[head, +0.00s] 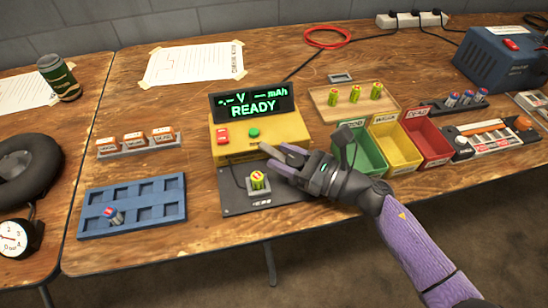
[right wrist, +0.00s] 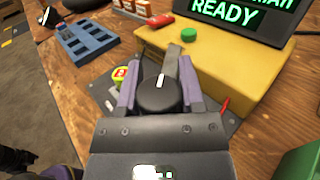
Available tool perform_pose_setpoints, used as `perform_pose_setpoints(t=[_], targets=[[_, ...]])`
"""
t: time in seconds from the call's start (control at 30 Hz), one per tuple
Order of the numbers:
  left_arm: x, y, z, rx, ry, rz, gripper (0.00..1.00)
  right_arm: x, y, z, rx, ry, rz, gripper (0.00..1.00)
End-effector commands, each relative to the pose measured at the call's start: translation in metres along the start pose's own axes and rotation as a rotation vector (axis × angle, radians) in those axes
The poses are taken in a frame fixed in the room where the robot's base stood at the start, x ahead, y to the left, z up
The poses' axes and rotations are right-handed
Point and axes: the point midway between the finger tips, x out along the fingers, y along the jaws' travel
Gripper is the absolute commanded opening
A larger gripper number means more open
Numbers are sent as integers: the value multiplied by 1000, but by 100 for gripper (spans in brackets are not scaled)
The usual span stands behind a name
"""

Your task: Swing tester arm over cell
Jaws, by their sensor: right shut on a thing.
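The yellow tester (head: 288,131) stands mid-table, and its display (head: 252,104) reads READY. A yellow-green cell (head: 257,181) stands upright in a holder on the dark plate (head: 235,203) in front of the tester. My right gripper (head: 281,160) is shut on the tester arm, just right of and behind the cell. In the right wrist view, the arm's black knob (right wrist: 157,97) sits between the fingers, and its grey bar (right wrist: 173,60) reaches toward the yellow body. The cell (right wrist: 120,72) shows partly, left of the fingers. My left gripper is out of view.
Green (head: 368,158), yellow (head: 393,137) and red bins stand right of the gripper, close to my forearm. Behind them is a wooden tray (head: 336,117) with green cells. A blue tray (head: 100,224) holding one cell lies left of the plate.

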Motion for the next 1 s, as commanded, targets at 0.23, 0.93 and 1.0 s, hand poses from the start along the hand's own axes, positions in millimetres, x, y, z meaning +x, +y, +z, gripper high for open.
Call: perform_pose_setpoints(t=[0.23,0.93,1.0], targets=[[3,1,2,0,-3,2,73,-5,-2,0,0,-1,14,0],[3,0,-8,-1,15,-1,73,-5,-2,0,0,-1,13,84],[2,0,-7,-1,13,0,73,-7,-2,0,0,0,13,84]])
